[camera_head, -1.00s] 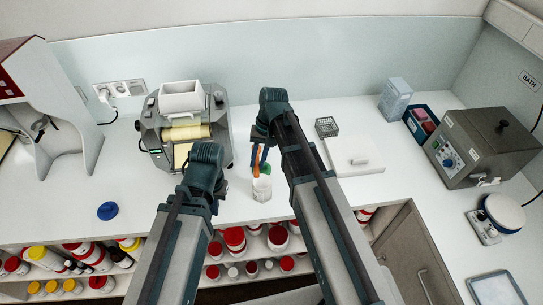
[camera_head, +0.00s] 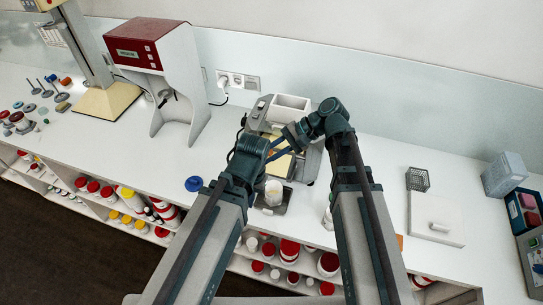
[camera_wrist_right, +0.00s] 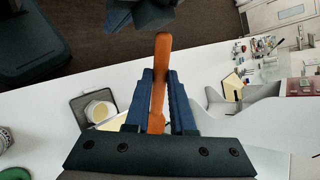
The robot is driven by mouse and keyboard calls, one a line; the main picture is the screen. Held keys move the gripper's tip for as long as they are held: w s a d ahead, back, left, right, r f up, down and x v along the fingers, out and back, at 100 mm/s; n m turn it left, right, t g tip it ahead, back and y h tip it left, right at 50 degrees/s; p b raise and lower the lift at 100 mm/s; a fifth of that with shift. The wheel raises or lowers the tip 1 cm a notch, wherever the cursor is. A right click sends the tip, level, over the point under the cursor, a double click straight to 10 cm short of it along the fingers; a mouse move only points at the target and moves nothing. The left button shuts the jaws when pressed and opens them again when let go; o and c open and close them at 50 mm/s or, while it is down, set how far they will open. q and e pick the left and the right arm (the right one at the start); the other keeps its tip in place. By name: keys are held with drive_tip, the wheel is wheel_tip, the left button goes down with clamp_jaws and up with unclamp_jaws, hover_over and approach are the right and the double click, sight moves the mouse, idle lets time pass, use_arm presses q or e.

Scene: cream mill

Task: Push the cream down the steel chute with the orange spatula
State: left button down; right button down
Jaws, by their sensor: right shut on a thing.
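The orange spatula (camera_wrist_right: 160,75) is held between the two blue fingers of my right gripper (camera_wrist_right: 160,100) in the right wrist view. In the head view my right gripper (camera_head: 278,149) reaches in from the right at the front of the mill (camera_head: 310,160); the spatula is not clear there. Pale cream-coloured material (camera_head: 281,165) shows on the mill's front, where the chute is mostly hidden by my arms. A white jar (camera_head: 273,192) stands below it on a dark plate (camera_head: 272,209). My left gripper (camera_head: 250,155) is beside the mill, its fingers hidden.
A red-and-white machine (camera_head: 150,60) stands further left. Another white container (camera_head: 328,216) is partly hidden by my right arm.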

wheel_tip(320, 180, down, 6)
drive_tip(key=w+b, duration=0.2)
drive_tip(key=b, duration=0.3)
drive_tip(key=shift+w+d+r, duration=0.2)
drive_tip(key=shift+d, duration=0.2)
drive_tip(key=shift+w+f+b, duration=0.25)
drive_tip(key=shift+f+b, duration=0.4)
drive_tip(key=shift+b, duration=0.3)
drive_tip(key=shift+s, duration=0.1)
idle(0.3)
drive_tip(key=shift+s+a+f+b, duration=0.2)
drive_tip(key=shift+s+f+b, duration=0.05)
drive_tip(key=shift+s, duration=0.4)
drive_tip(key=shift+s+a+f+b, duration=0.2)
drive_tip(key=shift+s+f+b, duration=0.05)
drive_tip(key=shift+s, duration=0.4)
drive_tip(key=s, duration=0.1)
drive_tip(key=s+f+b, duration=0.1)
drive_tip(key=s+a, duration=0.1)
drive_tip(key=shift+s+f, duration=0.15)
